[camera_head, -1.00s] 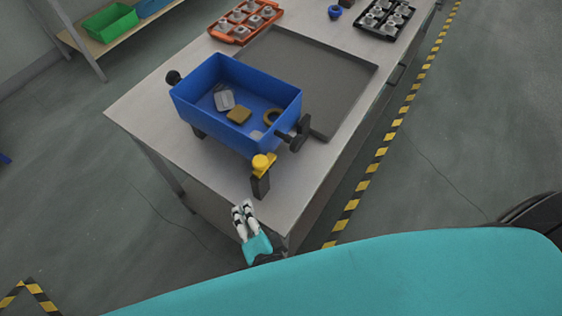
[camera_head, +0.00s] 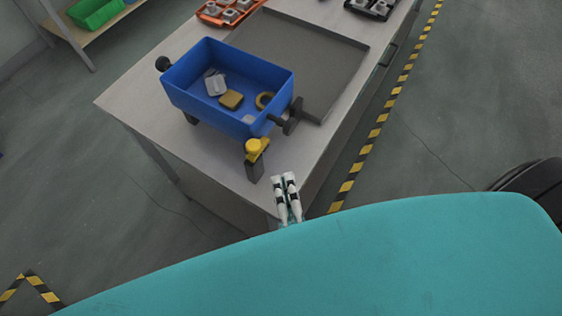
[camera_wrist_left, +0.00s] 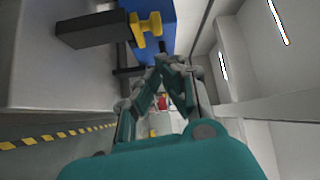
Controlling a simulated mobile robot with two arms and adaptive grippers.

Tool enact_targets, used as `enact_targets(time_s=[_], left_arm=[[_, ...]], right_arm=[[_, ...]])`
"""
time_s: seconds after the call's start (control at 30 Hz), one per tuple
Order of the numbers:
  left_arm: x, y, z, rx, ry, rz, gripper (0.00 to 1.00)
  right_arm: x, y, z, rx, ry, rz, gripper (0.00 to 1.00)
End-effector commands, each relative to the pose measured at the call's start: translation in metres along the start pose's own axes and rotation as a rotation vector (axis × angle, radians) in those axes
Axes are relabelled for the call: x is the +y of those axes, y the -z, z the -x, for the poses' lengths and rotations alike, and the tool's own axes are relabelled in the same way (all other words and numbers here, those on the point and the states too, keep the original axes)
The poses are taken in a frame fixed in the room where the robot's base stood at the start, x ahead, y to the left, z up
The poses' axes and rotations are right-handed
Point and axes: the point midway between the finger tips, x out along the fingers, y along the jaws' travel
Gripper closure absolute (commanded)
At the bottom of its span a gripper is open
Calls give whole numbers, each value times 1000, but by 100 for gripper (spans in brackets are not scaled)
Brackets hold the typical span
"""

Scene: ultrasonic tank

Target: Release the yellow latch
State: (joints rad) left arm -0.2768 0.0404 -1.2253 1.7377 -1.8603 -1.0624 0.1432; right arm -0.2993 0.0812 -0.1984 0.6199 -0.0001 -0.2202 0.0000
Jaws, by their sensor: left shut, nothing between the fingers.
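The yellow latch (camera_head: 256,147) sits on top of a short black post (camera_head: 254,170) at the near end of the table, just in front of the blue tank (camera_head: 215,115). In the left wrist view the yellow latch (camera_wrist_left: 147,35) shows at the upper middle, with the black post (camera_wrist_left: 95,28) to its left. My left gripper (camera_head: 286,178) is shut and empty, near the table's near corner, to the right of and below the latch, apart from it. Its fingers (camera_wrist_left: 165,62) meet in the left wrist view. My right gripper is not in view.
The tank holds several small parts and has a black knob (camera_head: 163,63) and a black handle (camera_head: 292,116) at its sides. A grey recessed tray (camera_head: 320,60) lies behind it. An orange tray (camera_head: 215,14) and a black tray (camera_head: 372,8) stand at the back.

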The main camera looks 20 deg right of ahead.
Motion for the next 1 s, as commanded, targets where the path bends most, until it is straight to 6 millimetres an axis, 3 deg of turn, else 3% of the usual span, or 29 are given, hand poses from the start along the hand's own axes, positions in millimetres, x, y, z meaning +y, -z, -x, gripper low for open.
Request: enact_targets(time_s=[0.3,0.5,1.0], left_arm=[[-6,1,-59,-1,2,-2,100],[-3,0,-83,0,1,-2,100],[1,-2,-88,-1,-1,1,100]], right_arm=[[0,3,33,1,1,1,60],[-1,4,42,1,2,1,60],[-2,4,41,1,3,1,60]])
